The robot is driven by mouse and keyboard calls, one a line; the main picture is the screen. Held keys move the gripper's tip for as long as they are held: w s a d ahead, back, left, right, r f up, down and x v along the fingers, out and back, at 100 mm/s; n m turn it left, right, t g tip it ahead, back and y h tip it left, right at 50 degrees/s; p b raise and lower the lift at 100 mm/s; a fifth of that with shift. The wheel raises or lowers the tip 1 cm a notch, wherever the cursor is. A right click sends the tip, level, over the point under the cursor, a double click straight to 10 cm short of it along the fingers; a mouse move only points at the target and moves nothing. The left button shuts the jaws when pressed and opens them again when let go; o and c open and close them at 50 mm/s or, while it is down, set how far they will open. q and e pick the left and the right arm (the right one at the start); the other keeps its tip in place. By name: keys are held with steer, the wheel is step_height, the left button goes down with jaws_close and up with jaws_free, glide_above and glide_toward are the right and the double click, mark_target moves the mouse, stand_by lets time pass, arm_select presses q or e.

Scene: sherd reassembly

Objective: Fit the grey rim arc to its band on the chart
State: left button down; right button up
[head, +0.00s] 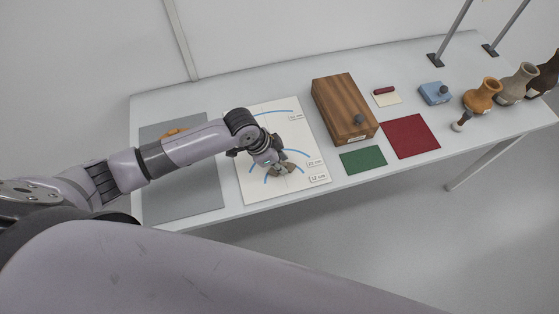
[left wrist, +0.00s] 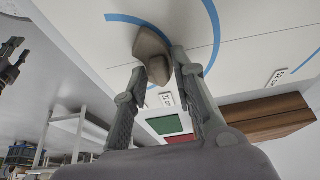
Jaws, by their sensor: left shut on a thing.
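The grey rim arc (head: 285,169) is a brownish-grey sherd, partly hidden by my left gripper (head: 274,163) in the head view. It also shows in the left wrist view (left wrist: 151,47), gripped between the fingertips (left wrist: 162,75). The gripper is over the front part of the white chart (head: 249,188). The chart carries blue arc bands with size labels. In the wrist view the sherd overlaps the end of one short blue arc (left wrist: 135,20), and a longer arc (left wrist: 213,38) curves beside it. I cannot tell whether the sherd touches the chart.
A grey mat (head: 180,205) with an orange piece (head: 175,131) lies left of the chart. A wooden box (head: 342,105), green cloth (head: 363,159) and red cloth (head: 410,136) lie to the right. Several vases stand at the far right. A dark gripper-like shape, perhaps my right gripper, shows at the wrist view's left edge.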

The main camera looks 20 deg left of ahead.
arm_select(q)
steer(key=c, duration=1.2)
jaws_free()
steer(key=shift+c, duration=0.2)
steer(key=o, duration=0.5)
step_height(320, 180, up, 8)
steer(key=p, duration=0.8)
steer(key=shift+p, duration=0.3)
